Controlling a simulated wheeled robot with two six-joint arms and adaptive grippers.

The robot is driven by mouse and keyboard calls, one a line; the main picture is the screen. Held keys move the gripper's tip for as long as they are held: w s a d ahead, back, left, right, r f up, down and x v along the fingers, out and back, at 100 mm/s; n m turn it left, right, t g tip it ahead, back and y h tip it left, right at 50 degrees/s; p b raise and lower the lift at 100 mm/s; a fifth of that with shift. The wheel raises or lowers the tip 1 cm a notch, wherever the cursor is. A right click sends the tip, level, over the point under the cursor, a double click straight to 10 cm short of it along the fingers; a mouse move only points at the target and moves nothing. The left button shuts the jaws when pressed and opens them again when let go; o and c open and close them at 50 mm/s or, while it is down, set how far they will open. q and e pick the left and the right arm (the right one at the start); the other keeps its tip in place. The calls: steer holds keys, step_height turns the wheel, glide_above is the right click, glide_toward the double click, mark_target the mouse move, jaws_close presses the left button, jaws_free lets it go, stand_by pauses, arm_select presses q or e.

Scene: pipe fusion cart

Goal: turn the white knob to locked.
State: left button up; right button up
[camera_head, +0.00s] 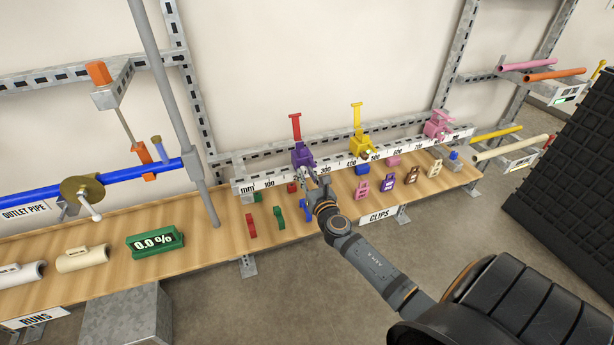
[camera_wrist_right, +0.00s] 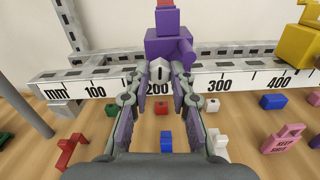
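The white knob (camera_wrist_right: 159,70) sits on the front of the purple clamp (camera_wrist_right: 168,48), with a dark mark on its face, in the right wrist view. The purple clamp also shows in the head view (camera_head: 301,155), mounted on the ruler rail with a red handle standing up. My right gripper (camera_wrist_right: 160,76) is open, its two fingertips on either side of the knob. I cannot tell whether they touch it. In the head view my right gripper (camera_head: 313,174) reaches in front of the purple clamp and mostly hides the knob. My left gripper is out of view.
The ruler rail (camera_wrist_right: 235,84) runs across behind the wooden shelf (camera_head: 330,200), which holds several small coloured clips. A yellow clamp (camera_head: 361,145) and a pink clamp (camera_head: 438,126) stand farther right. A vertical grey pole (camera_head: 172,90) and the blue pipe (camera_head: 120,178) are at left.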

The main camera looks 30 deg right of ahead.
jaws_close()
